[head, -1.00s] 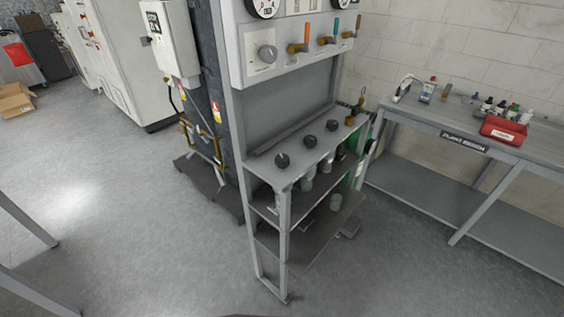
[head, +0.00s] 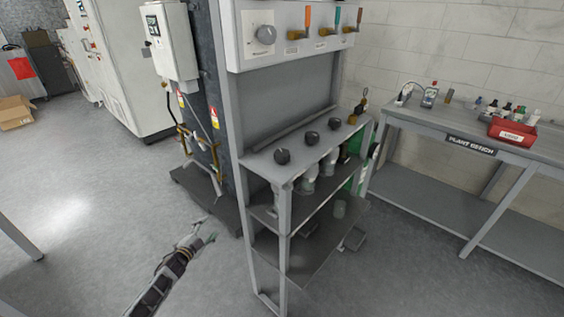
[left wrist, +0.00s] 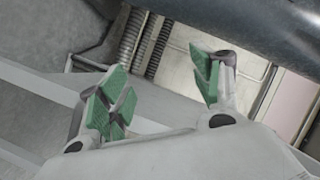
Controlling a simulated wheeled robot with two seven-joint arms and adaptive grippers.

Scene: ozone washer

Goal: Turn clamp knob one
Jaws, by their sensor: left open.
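I cannot tell which is knob one. My left gripper (head: 205,238) is in front of and left of the rack, lower than the knobs and apart from them. In the left wrist view my left gripper (left wrist: 165,95) has its green-padded fingers spread with nothing between them. No knob is recognisable there. My right gripper is not in view.
A bench (head: 470,150) with a red box (head: 512,131) stands right. The floor at left is open.

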